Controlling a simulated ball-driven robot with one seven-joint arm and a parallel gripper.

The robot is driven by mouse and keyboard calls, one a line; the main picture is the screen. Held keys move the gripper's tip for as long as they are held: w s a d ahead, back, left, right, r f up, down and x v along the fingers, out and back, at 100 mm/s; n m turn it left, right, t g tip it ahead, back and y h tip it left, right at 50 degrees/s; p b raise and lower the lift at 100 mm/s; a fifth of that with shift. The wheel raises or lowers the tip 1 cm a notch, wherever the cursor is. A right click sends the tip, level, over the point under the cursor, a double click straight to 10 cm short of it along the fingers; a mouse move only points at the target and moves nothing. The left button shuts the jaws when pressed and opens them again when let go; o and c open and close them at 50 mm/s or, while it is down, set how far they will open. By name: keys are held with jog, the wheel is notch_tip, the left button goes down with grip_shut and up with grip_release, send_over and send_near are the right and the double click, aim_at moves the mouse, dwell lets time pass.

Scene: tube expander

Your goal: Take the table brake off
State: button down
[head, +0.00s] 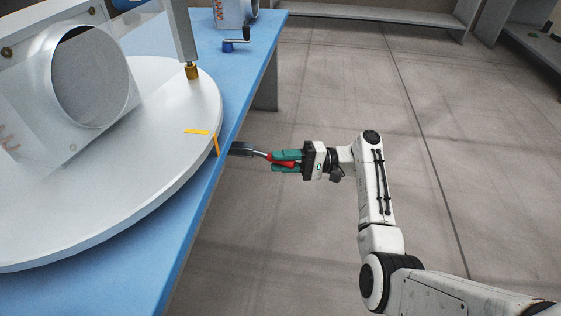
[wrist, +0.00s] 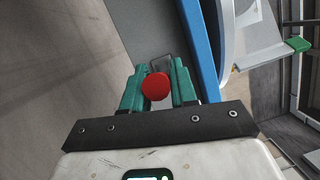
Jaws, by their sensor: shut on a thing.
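The table brake is a metal lever (head: 256,153) with a red knob (head: 281,161), jutting out from under the right edge of the blue table. My gripper (head: 284,161), with green fingers, is shut on the red knob from the right. In the wrist view the red knob (wrist: 156,86) sits between the two green fingers, and part of the lever shows behind it. The round grey turntable (head: 130,200) lies on the table, with orange marks (head: 203,135) near its rim by the lever. The lever's far end is hidden under the table.
A metal tube piece with a round opening (head: 85,75) stands on the turntable. A post with a brass tip (head: 191,70) reaches down to its rim. The blue table (head: 235,95) also bears a small crank (head: 234,43). The floor (head: 340,90) right of the table is clear.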

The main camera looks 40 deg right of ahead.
dwell(0.3)
jog(key=c, duration=1)
grip_release()
jog(key=shift+d, duration=0.1)
jog(key=shift+o, duration=0.2)
jog(key=shift+d, duration=0.1)
jog(key=p+v, duration=0.1)
jog(key=v, duration=0.9)
jog(key=shift+s+d+p, duration=0.15)
jog(key=shift+d+p, duration=0.05)
jog(key=shift+p, duration=0.1)
